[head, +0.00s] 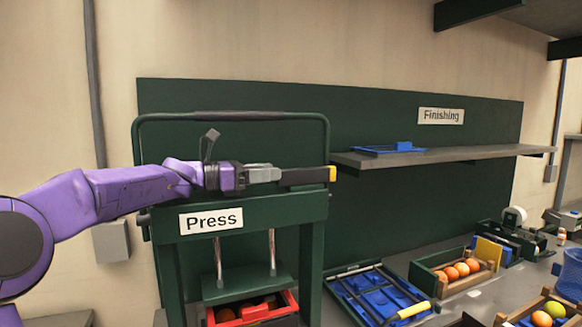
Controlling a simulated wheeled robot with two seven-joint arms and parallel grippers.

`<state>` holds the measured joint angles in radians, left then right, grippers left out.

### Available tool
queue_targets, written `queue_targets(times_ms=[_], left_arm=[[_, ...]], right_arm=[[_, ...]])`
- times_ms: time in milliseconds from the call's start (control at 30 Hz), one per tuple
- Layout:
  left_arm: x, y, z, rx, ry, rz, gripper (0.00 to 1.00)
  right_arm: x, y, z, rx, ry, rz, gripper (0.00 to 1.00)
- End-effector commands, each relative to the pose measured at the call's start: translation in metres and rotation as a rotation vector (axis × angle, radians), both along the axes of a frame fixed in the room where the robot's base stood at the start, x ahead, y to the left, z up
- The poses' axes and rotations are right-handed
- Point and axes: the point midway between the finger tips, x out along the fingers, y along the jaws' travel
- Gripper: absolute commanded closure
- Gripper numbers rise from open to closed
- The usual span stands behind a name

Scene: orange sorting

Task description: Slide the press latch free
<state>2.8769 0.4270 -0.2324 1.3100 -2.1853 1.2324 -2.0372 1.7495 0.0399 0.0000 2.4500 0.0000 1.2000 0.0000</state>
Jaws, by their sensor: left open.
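The green press (300,213) stands left of centre, with a white "Press" label on its front beam. A dark bar with a yellow end (332,174), which looks like the latch, lies level across the top of the beam. My left gripper (277,174) comes in from the left over the beam, pointing right along this bar. It is open, with its fingertips at the bar's left part; I cannot tell whether the bar is between the fingers or touched. Under the press plate, a red crate (291,309) holds several oranges. My right gripper is out of view.
A blue rack with a yellow-handled tool (413,311) lies on the bench right of the press. Wooden crates of fruit (433,263) stand further right. A shelf (455,158) with a blue tray (385,149) hangs on the green back panel. The press's top rail (230,116) arches behind my gripper.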

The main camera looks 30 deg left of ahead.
Motion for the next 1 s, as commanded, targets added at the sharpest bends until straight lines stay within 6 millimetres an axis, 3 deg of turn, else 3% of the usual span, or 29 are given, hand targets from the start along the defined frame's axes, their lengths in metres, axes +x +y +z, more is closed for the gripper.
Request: queue_targets(times_ms=[100,300,600,767,900,1000], left_arm=[[0.019,-0.017,0.006,0.001,0.002,-0.002,0.49],[0.039,-0.035,0.003,0.001,0.002,0.0,0.49],[0.043,-0.038,0.001,0.0,0.0,0.0,0.49],[0.042,-0.038,0.001,0.0,0.0,0.0,1.0],[0.043,-0.038,-0.001,-0.001,0.001,0.001,1.0],[0.044,-0.032,-0.007,-0.001,0.001,0.005,1.0]], right_arm=[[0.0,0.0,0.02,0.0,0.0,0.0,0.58],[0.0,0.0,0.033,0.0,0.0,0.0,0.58],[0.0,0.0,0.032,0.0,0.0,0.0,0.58],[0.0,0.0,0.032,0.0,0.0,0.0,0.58],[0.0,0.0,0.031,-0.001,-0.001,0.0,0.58],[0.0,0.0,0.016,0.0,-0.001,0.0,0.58]])
